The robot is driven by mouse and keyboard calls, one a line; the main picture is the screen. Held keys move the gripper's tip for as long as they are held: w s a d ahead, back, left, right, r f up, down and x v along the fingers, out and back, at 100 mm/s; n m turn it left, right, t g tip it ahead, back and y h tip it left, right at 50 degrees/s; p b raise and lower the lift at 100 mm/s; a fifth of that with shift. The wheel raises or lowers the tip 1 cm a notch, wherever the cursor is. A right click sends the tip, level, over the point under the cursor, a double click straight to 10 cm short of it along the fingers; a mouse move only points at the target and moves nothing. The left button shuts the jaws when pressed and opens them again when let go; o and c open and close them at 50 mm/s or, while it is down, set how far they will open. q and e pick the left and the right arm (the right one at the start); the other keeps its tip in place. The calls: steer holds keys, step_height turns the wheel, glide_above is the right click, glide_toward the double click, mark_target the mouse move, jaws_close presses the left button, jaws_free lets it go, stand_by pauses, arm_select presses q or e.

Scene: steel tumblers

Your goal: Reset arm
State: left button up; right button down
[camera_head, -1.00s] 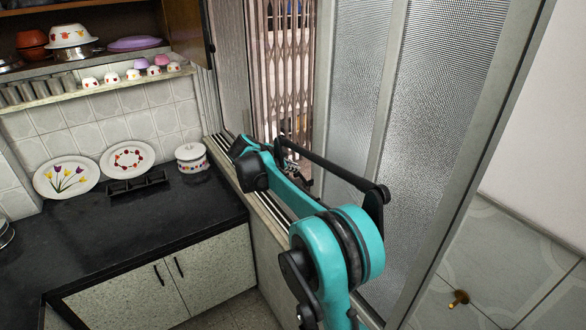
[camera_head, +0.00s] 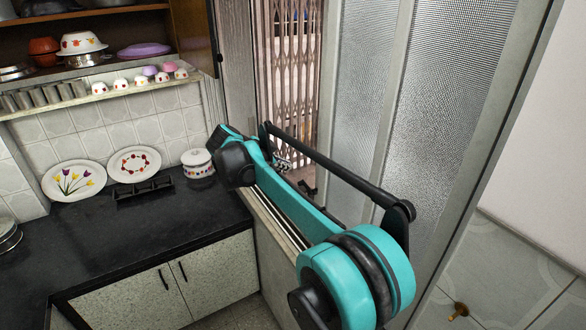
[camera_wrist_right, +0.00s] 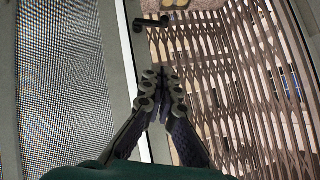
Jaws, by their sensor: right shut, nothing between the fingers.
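My right arm (camera_head: 300,205) reaches from the lower right of the head view toward the window, over the sill. My right gripper (camera_wrist_right: 163,80) shows in the right wrist view with its two dark fingers together and nothing between them. In the head view it is mostly hidden behind my arm. The steel tumblers (camera_head: 40,97) stand in a row on the left wall shelf, well away from the gripper. My left gripper is in neither view.
A frosted glass panel (camera_head: 360,90) and a folding metal grille (camera_wrist_right: 215,80) are close around the gripper. A white pot (camera_head: 198,164), two plates (camera_head: 134,164) and a black rack (camera_head: 145,188) stand on the dark counter (camera_head: 90,235).

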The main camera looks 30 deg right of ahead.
steer(key=shift+s+a+r, duration=0.35)
steer(key=shift+r, duration=0.1)
steer(key=shift+w, duration=0.1)
